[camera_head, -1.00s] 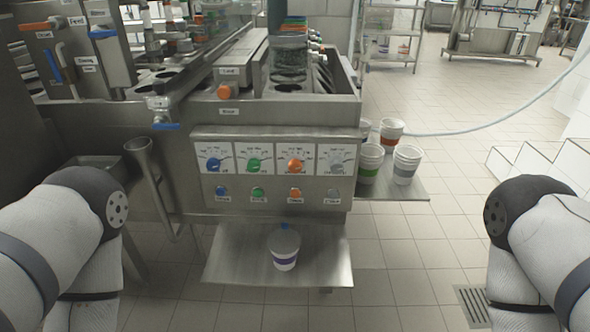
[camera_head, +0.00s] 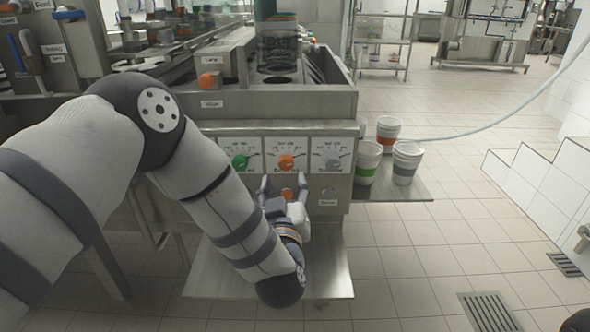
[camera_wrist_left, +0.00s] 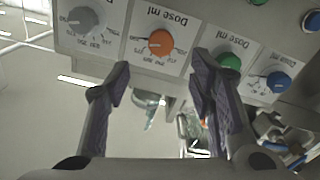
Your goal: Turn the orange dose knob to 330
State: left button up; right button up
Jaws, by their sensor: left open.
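The orange dose knob (camera_head: 286,162) sits on its white "Dose ml" dial on the front panel, between the green knob (camera_head: 240,161) and the grey knob (camera_head: 333,163). In the left wrist view the orange knob (camera_wrist_left: 160,42) shows upside down, just beyond the fingertips; I cannot read its setting for certain. My left gripper (camera_head: 285,184) is open, with its two fingers just below the orange knob, one to each side. In the left wrist view its open fingers (camera_wrist_left: 161,72) have nothing between them and do not touch the knob. My right gripper is out of view.
A row of small buttons lies below the dials; an orange button (camera_head: 287,194) shows between my left gripper's fingers. A steel shelf (camera_head: 336,270) juts out below the panel, partly behind my left arm. Stacked white cups (camera_head: 405,165) stand on a side shelf at the right.

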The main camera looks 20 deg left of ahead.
aim_at(286, 165)
pick_arm(q)
jog(key=x, duration=0.7)
jog(key=shift+w+a+f+b, duration=0.15)
jog(key=shift+w+f+b, duration=0.1)
jog(key=shift+b, duration=0.15)
jog(key=shift+w+a+r, duration=0.1)
jog(key=shift+w+a, duration=0.05)
jog(key=shift+w, duration=0.3)
jog(key=c, duration=1.2)
